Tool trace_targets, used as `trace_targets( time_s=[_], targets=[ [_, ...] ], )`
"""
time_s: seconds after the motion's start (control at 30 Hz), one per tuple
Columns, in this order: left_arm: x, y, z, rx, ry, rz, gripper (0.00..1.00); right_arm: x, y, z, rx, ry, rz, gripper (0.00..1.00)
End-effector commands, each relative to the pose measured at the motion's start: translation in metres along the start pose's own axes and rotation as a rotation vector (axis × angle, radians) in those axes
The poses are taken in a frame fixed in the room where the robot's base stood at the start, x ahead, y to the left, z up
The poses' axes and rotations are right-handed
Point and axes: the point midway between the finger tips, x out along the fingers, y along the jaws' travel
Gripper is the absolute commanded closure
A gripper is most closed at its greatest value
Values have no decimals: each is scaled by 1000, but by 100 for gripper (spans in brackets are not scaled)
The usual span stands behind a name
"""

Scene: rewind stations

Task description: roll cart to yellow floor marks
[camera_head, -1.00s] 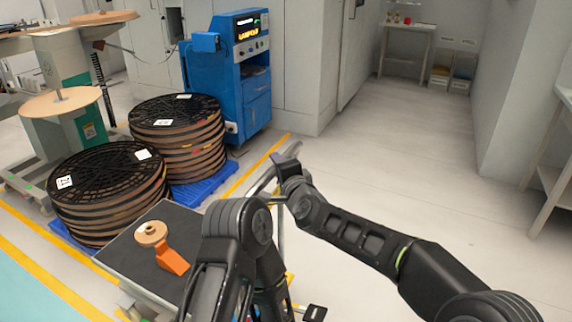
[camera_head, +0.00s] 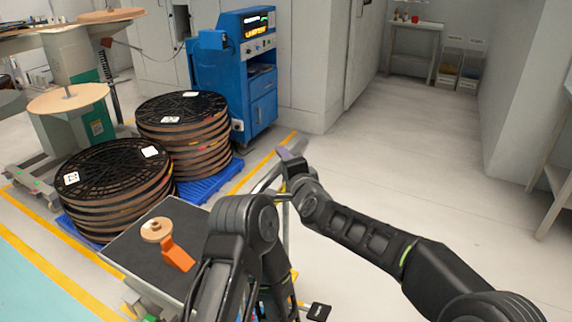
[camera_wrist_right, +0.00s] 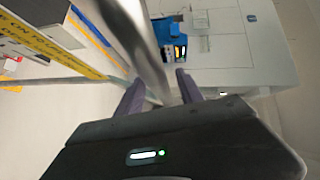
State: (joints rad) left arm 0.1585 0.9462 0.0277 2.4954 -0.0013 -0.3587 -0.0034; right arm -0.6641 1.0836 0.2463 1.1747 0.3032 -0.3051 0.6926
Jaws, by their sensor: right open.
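The cart has a dark top (camera_head: 135,262), seen low in the head view beside my left arm. A wooden spool (camera_head: 156,230) and an orange piece (camera_head: 178,254) are on it. Its metal handle (camera_head: 286,228) rises at the right end. My right gripper (camera_head: 289,156) is at the handle's upper corner. In the right wrist view its fingers (camera_wrist_right: 158,85) are apart, with a blurred metal bar (camera_wrist_right: 143,35) running between them. My left arm bends down over the cart's near end; its gripper is hidden. Yellow floor lines (camera_head: 262,166) run behind the cart and at the left.
Two stacks of black-topped reels (camera_head: 115,190) (camera_head: 183,125) stand on blue pallets left of and behind the cart. A blue cabinet (camera_head: 262,95) stands behind them. A wide stretch of bare floor (camera_head: 400,160) lies to the right, bounded by a wall and a bench.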

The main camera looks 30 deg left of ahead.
Motion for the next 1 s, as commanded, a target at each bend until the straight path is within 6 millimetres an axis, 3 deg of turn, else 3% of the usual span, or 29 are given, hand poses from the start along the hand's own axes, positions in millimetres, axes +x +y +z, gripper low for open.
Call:
trace_targets(
  time_s=[0.27,0.63,1.0],
  targets=[
    [6,-2,0,0,0,0,100,-18,0,-1,1,1,0,56],
    [15,-6,0,0,0,0,100,-70,1,-1,0,2,0,56],
    [16,-6,0,0,0,0,100,-78,0,-1,0,1,0,56]
  ],
)
